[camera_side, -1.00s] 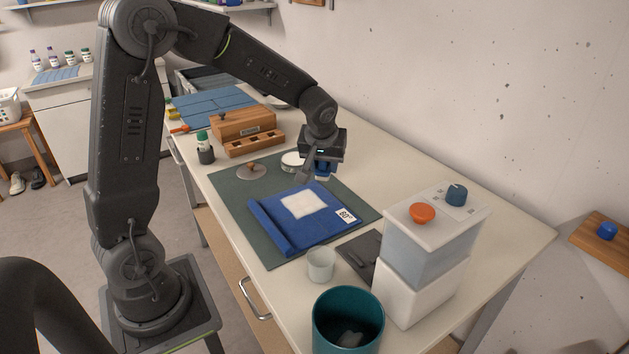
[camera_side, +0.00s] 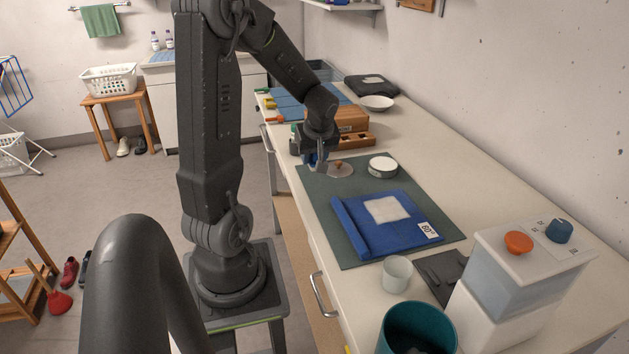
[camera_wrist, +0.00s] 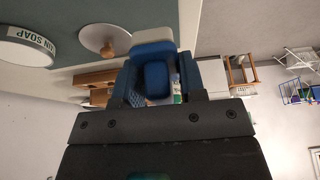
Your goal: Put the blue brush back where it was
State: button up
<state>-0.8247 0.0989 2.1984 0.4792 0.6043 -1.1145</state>
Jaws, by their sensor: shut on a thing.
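My gripper (camera_side: 318,163) is shut on the blue brush (camera_wrist: 155,75), above the far left edge of the green mat (camera_side: 350,243). In the wrist view the brush sits between both fingers (camera_wrist: 155,88), its pale bristle end (camera_wrist: 152,37) pointing away from the wrist. In the side view the brush is mostly hidden by the gripper. A round lid with a wooden knob (camera_side: 340,169) lies on the mat just right of the gripper. A white soap tin (camera_side: 383,166) stands farther right; both also show in the wrist view.
A wooden slotted block (camera_side: 357,138) stands behind the gripper. A folded blue cloth with a white patch (camera_side: 415,240) lies on the mat.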

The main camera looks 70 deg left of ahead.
aim_at(313, 182)
jog(key=shift+f, duration=3.1)
jog(key=shift+f, duration=0.1)
jog(key=o, duration=0.8)
jog(key=v, duration=1.1)
jog(key=s+d+r+m+t+h, duration=0.1)
jog(key=d+r+m+t, duration=0.1)
jog(key=d+m, duration=0.4)
jog(key=s+d+r+m+t+h, duration=0.1)
jog(key=d+r+m+h, duration=0.1)
jog(key=d+m, duration=0.4)
jog(key=s+d+r+m+t+h, duration=0.1)
jog(key=d+r+m, duration=0.3)
jog(key=d, duration=1)
jog(key=shift+s+d+r+m+t+h, duration=0.1)
jog(key=shift+d+r+m+t+h, duration=0.05)
jog(key=shift+m+t, duration=0.3)
jog(key=shift+s+d+r+m+t+h, duration=0.15)
jog(key=shift+m+t, duration=0.2)
jog(key=shift+m, duration=0.2)
